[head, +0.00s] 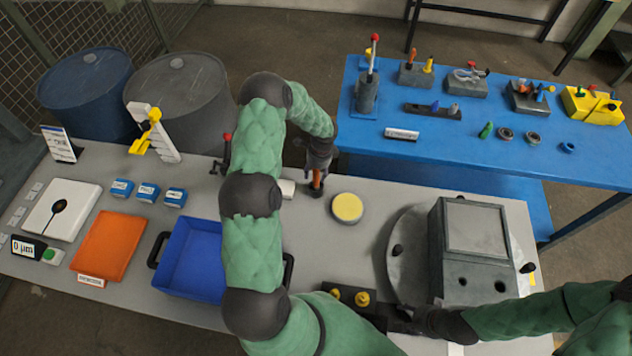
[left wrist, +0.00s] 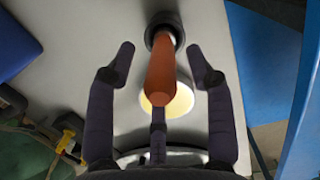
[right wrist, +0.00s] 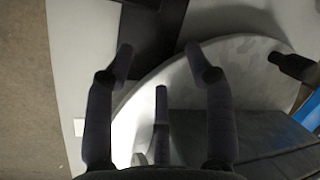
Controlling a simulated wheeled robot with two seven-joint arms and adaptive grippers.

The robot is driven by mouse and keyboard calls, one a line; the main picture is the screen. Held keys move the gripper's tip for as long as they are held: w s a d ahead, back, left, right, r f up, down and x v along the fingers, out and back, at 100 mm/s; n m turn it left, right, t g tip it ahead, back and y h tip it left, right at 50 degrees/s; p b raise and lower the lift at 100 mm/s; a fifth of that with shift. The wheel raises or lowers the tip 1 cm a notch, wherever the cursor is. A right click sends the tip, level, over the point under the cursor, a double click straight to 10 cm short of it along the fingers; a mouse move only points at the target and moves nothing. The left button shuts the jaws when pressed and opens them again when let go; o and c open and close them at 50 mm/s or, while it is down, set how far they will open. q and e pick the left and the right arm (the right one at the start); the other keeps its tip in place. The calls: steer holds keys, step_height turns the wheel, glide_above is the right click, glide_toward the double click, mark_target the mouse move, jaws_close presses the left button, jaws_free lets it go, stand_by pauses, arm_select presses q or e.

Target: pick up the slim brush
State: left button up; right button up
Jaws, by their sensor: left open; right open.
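The slim brush appears to be the orange-handled tool (head: 317,180) near the grey table's back edge. It stands upright in a dark round base. In the left wrist view its orange handle (left wrist: 160,70) points up toward the camera, between the fingers and touching none that I can make out. My left gripper (head: 318,165) is open above and around the handle; it also shows in the left wrist view (left wrist: 160,50). My right gripper (head: 400,318) is open and empty at the table's front, beside the round grey plate; it shows in the right wrist view (right wrist: 158,50). Bristles are hidden.
A pale yellow round pad (head: 347,208) lies right of the brush. A grey box (head: 470,250) stands on the round plate (head: 405,265). A blue bin (head: 195,262) and orange tray (head: 110,245) lie left. A blue table (head: 450,155) with several tools stands behind.

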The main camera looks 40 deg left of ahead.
arm_select(q)
steer(key=shift+a+f, duration=0.2)
steer(key=shift+f, duration=1)
jaws_close()
steer(key=shift+r, duration=0.15)
